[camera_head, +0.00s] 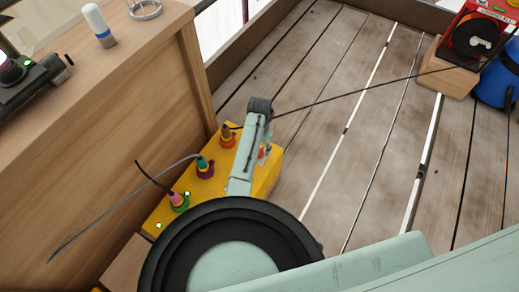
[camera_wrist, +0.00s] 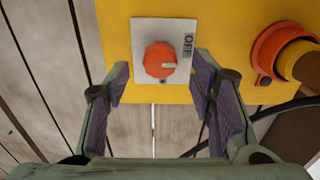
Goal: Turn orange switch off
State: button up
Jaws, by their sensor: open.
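The orange switch (camera_wrist: 158,60) is a round faceted knob on a pale grey square plate, fixed to a yellow box (camera_wrist: 225,30). A pale mark on the knob points right in the wrist view, a little below the word OFF (camera_wrist: 188,45). My gripper (camera_wrist: 161,80) is open, with one purple-padded finger on each side of the knob's lower part. I see no clear contact, and the depth between fingers and knob is hard to tell. In the head view, my arm largely hides the switch; a small orange part (camera_head: 264,152) shows at the box's right end.
An orange socket with a yellow plug (camera_wrist: 290,55) is right of the plate. Several coloured plugs with cables stand on the yellow box (camera_head: 215,187). A wooden cabinet (camera_head: 150,90) is at left. A black cable (camera_head: 350,95) runs to a red device (camera_head: 478,35). The plank floor is mostly clear.

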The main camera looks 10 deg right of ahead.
notch_tip(320, 180, up, 10)
jog(key=shift+f, duration=0.2)
dwell(0.5)
